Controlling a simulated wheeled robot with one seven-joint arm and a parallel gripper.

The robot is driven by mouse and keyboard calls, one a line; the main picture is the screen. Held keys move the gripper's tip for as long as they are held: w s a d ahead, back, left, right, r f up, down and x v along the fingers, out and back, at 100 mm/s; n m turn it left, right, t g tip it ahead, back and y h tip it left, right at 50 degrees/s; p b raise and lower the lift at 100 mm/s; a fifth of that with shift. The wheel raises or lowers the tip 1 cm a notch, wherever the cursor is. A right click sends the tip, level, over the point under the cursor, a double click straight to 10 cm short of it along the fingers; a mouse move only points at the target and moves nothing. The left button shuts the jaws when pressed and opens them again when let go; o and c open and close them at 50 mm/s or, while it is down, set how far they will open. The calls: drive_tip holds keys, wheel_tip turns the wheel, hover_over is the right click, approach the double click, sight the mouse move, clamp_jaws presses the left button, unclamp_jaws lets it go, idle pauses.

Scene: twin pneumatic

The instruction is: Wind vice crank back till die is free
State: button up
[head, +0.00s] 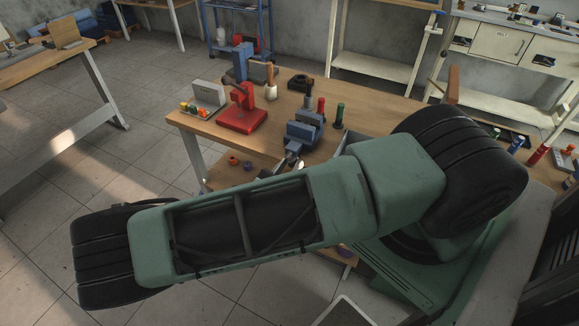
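The vice (303,131) is the blue block-like tool on the wooden workbench, just beyond my arm in the head view. Grey metal shows at its top, and a pale metal part (291,161) sticks out at its near side; I cannot tell whether this is the crank. The die cannot be made out between the jaws. My green and black arm crosses the picture in front of the vice and covers the bench's near edge. My gripper is not visible; the arm hides the area just below the vice.
Small orange and purple parts (240,163) lie on a lower shelf. Floor at left is clear.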

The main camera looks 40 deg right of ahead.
drive_tip(key=b+v, duration=0.4)
drive_tip(key=v, duration=1.3)
drive_tip(key=shift+a+b, duration=0.15)
drive_tip(key=shift+b, duration=0.25)
drive_tip(key=shift+s+r, duration=0.1)
drive_tip(key=s+a+r+m+g+y, duration=0.2)
drive_tip(key=s+a+r+m+y, duration=0.1)
drive_tip(key=s+r+m+y, duration=0.1)
drive_tip(key=s+a+r+m+g+y, duration=0.2)
drive_tip(key=s+a+r+m+y, duration=0.1)
drive_tip(key=r+m+y, duration=0.4)
drive_tip(key=s+a+r+m+g+y, duration=0.2)
drive_tip(key=r+m+y, duration=0.4)
drive_tip(key=r, duration=0.4)
drive_tip(key=shift+s+a+r+y, duration=0.25)
drive_tip(key=shift+s+a, duration=0.35)
drive_tip(key=shift+s, duration=0.75)
drive_tip(key=shift+f, duration=0.1)
